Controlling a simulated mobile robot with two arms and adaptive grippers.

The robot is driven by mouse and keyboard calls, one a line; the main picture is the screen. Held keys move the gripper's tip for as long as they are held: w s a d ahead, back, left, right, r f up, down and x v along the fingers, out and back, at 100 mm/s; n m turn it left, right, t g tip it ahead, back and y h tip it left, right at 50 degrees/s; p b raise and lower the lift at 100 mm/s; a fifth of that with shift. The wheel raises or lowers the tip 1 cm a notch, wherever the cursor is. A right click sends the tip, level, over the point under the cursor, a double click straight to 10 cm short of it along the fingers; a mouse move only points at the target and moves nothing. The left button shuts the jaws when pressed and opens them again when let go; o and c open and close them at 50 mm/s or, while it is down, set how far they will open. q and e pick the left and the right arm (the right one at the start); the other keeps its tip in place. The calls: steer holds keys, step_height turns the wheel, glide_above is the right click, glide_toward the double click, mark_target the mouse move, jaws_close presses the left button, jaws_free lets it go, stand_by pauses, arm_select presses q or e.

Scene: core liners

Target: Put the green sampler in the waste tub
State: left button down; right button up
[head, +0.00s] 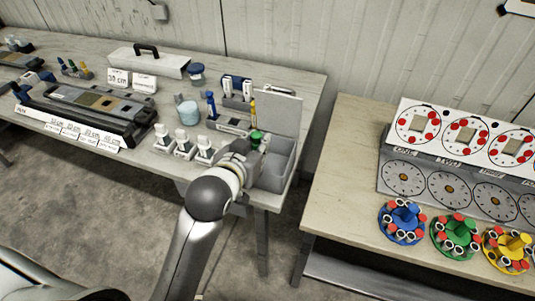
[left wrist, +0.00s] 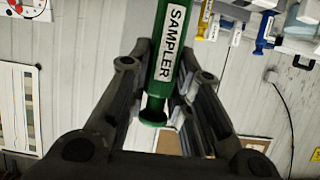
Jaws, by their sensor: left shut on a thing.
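The green sampler (left wrist: 168,60) shows in the left wrist view between my fingers, with a white label reading SAMPLER. In the head view only a small green part of the sampler (head: 255,137) shows above my gripper. My left gripper (head: 250,150) is shut on it; the gripper also shows in the left wrist view (left wrist: 165,105). The likely waste tub is a grey open box (head: 277,176) at the right end of the left table, with its lid raised behind. My gripper is at the tub's left side; I cannot tell whether the sampler is over its opening.
White labelled stands (head: 184,148) stand left of my gripper. A yellow tool and a blue tool (head: 211,105) stand behind it. A light blue jar (head: 188,113) is nearby. A second table (head: 345,150) with dials and coloured discs stands right, across a gap.

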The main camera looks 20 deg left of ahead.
arm_select(q)
steer(key=w+f+p, duration=0.2)
steer(key=w+f, duration=0.6)
steer(key=f, duration=0.2)
steer(key=shift+f, duration=0.15)
arm_select(e)
steer(key=shift+s+d+r, duration=0.2)
steer(key=shift+s+r, duration=0.1)
steer(key=shift+r, duration=0.3)
steer(key=shift+s+d+r, duration=0.15)
steer(key=shift+s+r, duration=0.1)
steer(key=shift+r, duration=0.35)
arm_select(q)
steer(key=shift+f, duration=0.1)
steer(key=c, duration=1.8)
jaws_free()
steer(key=shift+d+f, duration=0.1)
steer(key=o, duration=0.5)
arm_select(e)
steer(key=shift+d, duration=0.4)
arm_select(q)
steer(key=shift+w, duration=0.1)
